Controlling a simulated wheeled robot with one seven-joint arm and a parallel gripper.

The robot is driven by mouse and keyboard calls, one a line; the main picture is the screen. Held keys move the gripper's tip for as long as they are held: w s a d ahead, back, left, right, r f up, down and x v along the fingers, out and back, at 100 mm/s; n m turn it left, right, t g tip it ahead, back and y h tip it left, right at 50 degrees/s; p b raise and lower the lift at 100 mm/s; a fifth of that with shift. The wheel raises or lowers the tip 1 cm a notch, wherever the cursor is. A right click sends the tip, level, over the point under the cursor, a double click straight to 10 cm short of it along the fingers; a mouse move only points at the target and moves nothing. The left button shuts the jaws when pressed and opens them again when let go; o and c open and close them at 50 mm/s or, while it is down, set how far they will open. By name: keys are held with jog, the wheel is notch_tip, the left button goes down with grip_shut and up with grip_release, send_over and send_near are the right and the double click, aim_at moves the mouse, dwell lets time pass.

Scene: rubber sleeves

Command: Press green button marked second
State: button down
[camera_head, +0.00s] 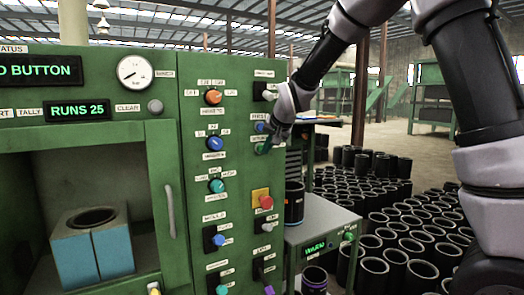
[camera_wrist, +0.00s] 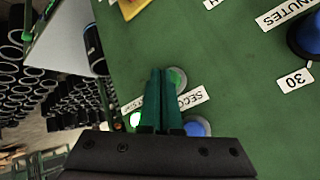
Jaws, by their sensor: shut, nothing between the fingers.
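In the wrist view, a green button (camera_wrist: 178,77) in a grey ring sits on the green panel, partly hidden by my fingers. A white label reading "SECO…" (camera_wrist: 192,98) lies beside it, its end covered by the fingers. My gripper (camera_wrist: 160,73) is shut and empty, its teal fingertips over the left part of the button's ring. I cannot tell whether they touch it.
A blue button (camera_wrist: 197,127) and a lit green lamp (camera_wrist: 135,119) are close by my fingers. The panel (camera_head: 190,130) also carries several knobs and a red button (camera_head: 266,202) on a yellow plate. A grey bench (camera_head: 320,215) and many black sleeves (camera_head: 400,215) stand right.

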jog(key=shift+w+a, duration=0.15)
jog(key=shift+w, duration=0.05)
jog(key=shift+s, duration=0.1)
dwell(0.4)
jog(key=shift+s+d, duration=0.45)
jog(key=shift+s, duration=0.05)
jog(key=shift+s+d, duration=0.7)
jog(key=shift+s, duration=0.35)
jog(key=shift+s+d, duration=0.7)
jog(key=shift+s, duration=0.35)
jog(key=shift+d+r, duration=0.1)
